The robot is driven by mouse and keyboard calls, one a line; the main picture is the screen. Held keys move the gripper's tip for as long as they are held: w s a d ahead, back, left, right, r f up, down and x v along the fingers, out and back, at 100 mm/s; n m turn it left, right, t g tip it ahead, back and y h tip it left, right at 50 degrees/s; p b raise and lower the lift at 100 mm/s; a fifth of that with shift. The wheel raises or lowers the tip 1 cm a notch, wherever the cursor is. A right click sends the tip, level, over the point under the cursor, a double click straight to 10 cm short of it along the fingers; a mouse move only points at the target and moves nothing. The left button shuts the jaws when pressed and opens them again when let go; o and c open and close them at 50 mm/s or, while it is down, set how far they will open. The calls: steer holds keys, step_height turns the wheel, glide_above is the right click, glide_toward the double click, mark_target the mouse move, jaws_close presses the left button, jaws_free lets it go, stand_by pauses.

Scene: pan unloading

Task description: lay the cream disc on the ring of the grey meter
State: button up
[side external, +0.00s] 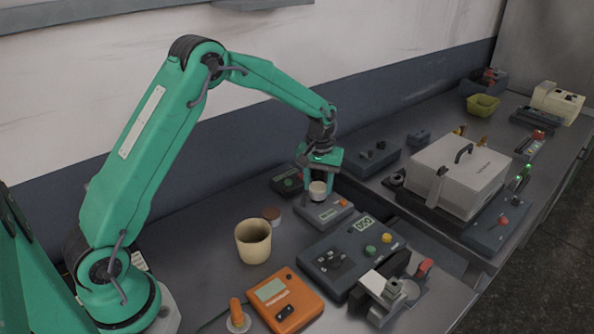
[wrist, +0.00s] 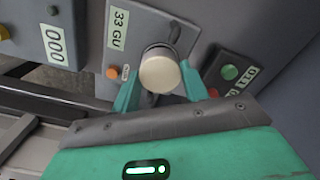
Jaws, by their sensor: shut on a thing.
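The cream disc (side external: 318,189) is between the two green fingers of my gripper (side external: 319,184), which is shut on it. In the wrist view the disc (wrist: 160,74) shows as a round, pale face between the fingertips (wrist: 161,90). The grey meter (side external: 333,213) lies on the bench directly below. In the wrist view the meter (wrist: 142,32) shows a pale label and an orange button behind the disc. The disc and fingers cover the ring. I cannot tell whether the disc touches it.
A dark box with a green button (side external: 287,181) stands close on the left. An orange meter (side external: 286,299) lies nearer the front.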

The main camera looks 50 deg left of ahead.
mark_target(318, 187)
steer(key=shift+f, duration=0.55)
steer(key=o, duration=1.1)
steer(key=shift+o, duration=0.2)
steer(key=shift+r, duration=0.1)
steer(key=shift+r, duration=3.8)
